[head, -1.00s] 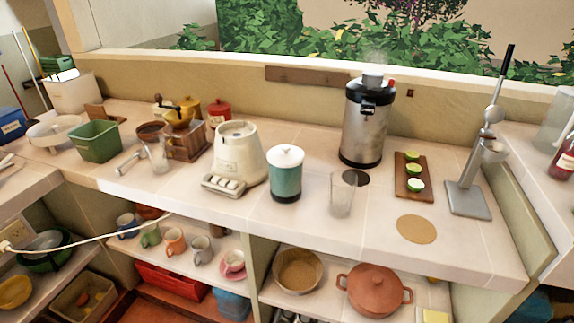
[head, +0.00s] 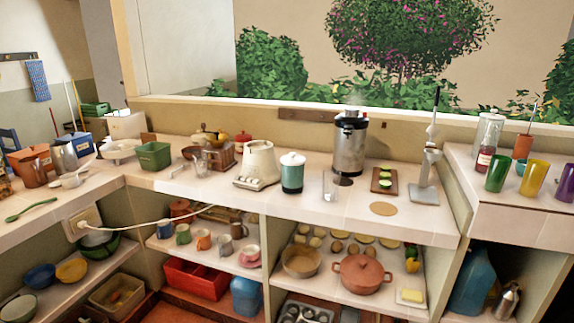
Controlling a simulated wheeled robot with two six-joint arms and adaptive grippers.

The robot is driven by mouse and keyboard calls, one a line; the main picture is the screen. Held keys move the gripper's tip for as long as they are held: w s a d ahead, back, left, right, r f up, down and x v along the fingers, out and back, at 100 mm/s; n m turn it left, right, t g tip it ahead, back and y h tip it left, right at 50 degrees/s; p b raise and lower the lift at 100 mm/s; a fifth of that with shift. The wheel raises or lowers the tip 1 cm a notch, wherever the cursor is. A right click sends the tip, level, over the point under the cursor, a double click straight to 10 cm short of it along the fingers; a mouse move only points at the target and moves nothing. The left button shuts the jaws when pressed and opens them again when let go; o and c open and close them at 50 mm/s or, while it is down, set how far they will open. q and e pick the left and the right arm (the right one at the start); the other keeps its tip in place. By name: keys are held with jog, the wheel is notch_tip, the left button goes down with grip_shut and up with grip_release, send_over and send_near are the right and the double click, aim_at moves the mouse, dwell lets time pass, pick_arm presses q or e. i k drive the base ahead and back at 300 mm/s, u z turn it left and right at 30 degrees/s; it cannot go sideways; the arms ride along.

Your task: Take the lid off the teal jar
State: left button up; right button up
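The teal jar (head: 292,178) stands upright on the tiled counter, near the middle of the head view. Its white lid (head: 292,159) with a small knob sits on top of it. The jar stands between the cream blender base on its left and a clear glass on its right. Neither of my grippers shows in the head view.
A cream appliance base (head: 259,165) is close left of the jar, and a clear glass (head: 330,187) is close right. A steel urn (head: 350,146) stands behind to the right, with steam above it. A cutting board with limes (head: 384,180) and a lever press (head: 425,185) are further right.

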aim_at(292, 159)
jog(key=u, duration=0.65)
jog(key=i, duration=0.75)
jog(key=u, duration=0.45)
jog(key=i, duration=1)
jog(key=z, duration=0.5)
